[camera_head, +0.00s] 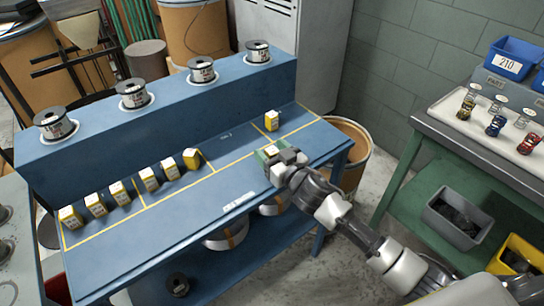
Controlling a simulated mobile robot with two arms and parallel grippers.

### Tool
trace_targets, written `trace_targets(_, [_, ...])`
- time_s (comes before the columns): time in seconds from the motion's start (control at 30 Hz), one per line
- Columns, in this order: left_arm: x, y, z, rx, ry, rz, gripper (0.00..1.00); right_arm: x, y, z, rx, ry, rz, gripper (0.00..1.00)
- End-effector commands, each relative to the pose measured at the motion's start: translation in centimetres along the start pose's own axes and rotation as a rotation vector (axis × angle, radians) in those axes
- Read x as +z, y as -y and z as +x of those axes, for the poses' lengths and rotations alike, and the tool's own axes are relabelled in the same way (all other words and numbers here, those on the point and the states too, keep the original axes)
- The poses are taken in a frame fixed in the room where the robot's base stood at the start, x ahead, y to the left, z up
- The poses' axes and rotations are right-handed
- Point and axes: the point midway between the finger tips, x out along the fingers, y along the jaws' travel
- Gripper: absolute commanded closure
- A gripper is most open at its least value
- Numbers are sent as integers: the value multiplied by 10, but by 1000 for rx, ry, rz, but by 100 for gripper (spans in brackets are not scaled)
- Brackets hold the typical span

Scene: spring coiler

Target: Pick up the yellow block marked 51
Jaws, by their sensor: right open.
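Several small yellow blocks with white labelled faces stand on the blue bench (190,215). Most form a row at the left, from a block (70,217) near the bench's left end to a block (192,159) near the middle. Another block (271,121) stands alone to the right, inside a yellow-taped area. The marks are too small to read, so I cannot tell which block is 51. My right gripper (268,153) is open above the bench's front right part, nearer to me than the lone block and apart from it. My left gripper is not in view.
Several wire spools (133,93) stand on the raised blue ledge behind the blocks. A green bench (470,150) at the right bears a tray with coloured coils and blue bins (512,58). The bench top between the row and my right gripper is clear.

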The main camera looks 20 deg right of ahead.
Motion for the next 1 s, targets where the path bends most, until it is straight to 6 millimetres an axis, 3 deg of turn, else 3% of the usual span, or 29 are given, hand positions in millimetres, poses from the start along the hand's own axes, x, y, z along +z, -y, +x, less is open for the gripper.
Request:
trace_targets(0.03, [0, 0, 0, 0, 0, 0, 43, 0, 0, 0, 0, 0, 0, 40])
trace_targets(0.37, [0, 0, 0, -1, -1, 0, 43, 0, 0, 0, 0, 0, 0, 90])
trace_targets(0.73, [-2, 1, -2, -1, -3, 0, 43, -7, 0, 0, 0, -3, -2, 92])
trace_targets(1.0, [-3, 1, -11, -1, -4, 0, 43, -46, -1, 0, -1, -5, -4, 92])
